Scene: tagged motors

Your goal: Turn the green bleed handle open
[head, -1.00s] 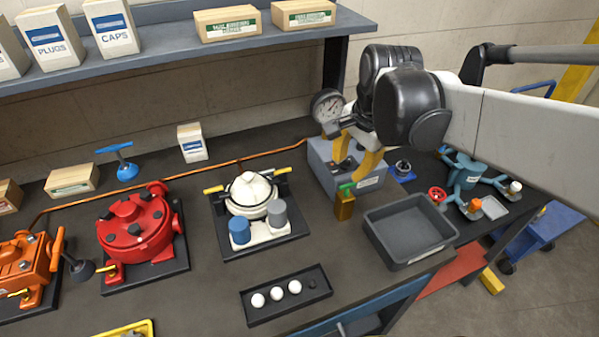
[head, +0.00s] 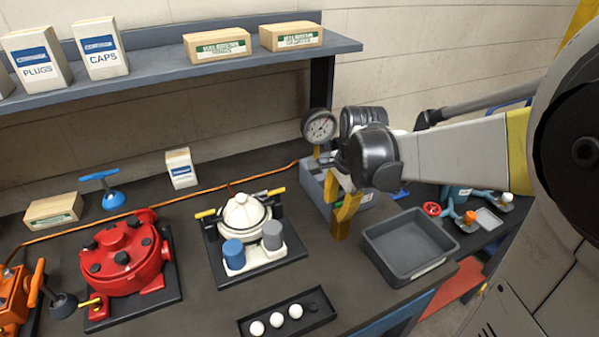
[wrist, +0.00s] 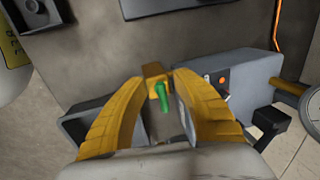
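The green bleed handle (wrist: 162,97) shows in the wrist view, on a small brass block (wrist: 154,71) at the side of the grey box (wrist: 221,90). My gripper (wrist: 157,79) is open, with one yellow finger on each side of the handle in that view. I cannot tell whether either finger touches it. In the head view my gripper (head: 345,212) is over the front of the grey box (head: 314,187). A round pressure gauge (head: 319,126) stands behind the gripper.
An empty grey tray (head: 376,257) is just right of the gripper. A white motor (head: 245,214) and a red motor (head: 124,253) stand to the left. A black tray (head: 256,315) with white balls lies in front. A shelf (head: 160,74) with boxes runs above the bench.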

